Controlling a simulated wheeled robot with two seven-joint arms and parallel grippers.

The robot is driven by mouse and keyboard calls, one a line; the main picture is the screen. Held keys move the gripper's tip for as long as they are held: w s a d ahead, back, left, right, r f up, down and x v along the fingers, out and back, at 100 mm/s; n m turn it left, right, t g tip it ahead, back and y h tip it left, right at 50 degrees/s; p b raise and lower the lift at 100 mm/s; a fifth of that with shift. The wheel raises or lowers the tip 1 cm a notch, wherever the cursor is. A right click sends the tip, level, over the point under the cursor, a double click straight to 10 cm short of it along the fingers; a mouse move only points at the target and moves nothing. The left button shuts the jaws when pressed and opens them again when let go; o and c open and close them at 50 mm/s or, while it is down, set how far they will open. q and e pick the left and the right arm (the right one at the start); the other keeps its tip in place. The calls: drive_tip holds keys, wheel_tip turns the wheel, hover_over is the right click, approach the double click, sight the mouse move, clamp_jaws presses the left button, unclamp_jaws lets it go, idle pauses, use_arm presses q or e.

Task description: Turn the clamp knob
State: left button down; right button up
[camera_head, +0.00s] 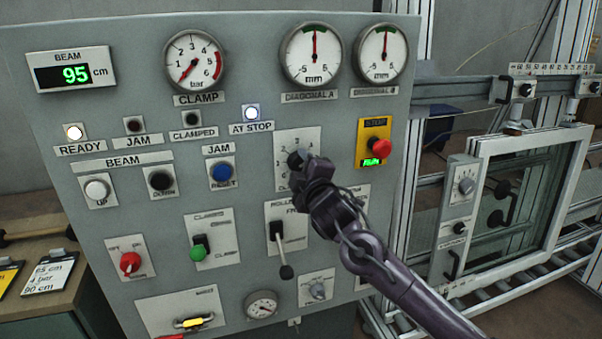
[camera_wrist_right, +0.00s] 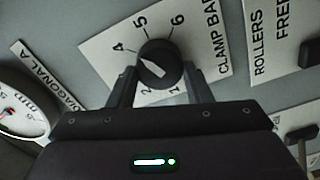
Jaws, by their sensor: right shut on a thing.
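The clamp knob (camera_wrist_right: 160,65) is a round black knob with a white pointer mark, on a pale plate (camera_wrist_right: 105,68) lettered CLAMP BAR with numbers around it. In the wrist view the gripper's two fingers (camera_wrist_right: 162,88) stand on either side of the knob, shut on it. The pointer lies slanted; the number it marks is hard to tell. In the head view my right gripper (camera_head: 299,164) covers much of the knob, and the plate (camera_head: 310,140) shows around it. The CLAMP gauge (camera_head: 194,61) has its red needle toward the lower left, at the low end. My left gripper is not in view.
Near the knob are a blue JAM RESET button (camera_head: 221,171), a rollers lever (camera_head: 281,250) and a red stop button (camera_head: 377,147). The BEAM display (camera_head: 71,72) reads 95 cm. A framed window (camera_head: 487,210) stands at the right. Cards (camera_head: 50,273) lie at the lower left.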

drive_tip(key=shift+f+n+b, duration=0.2)
drive_tip(key=shift+n+b, duration=0.7)
drive_tip(key=shift+n, duration=0.8)
drive_tip(key=o, duration=1)
drive_tip(key=b+v, duration=0.2)
drive_tip(key=v, duration=0.5)
drive_tip(key=shift+s+d, duration=0.15)
drive_tip(key=shift+s, duration=0.2)
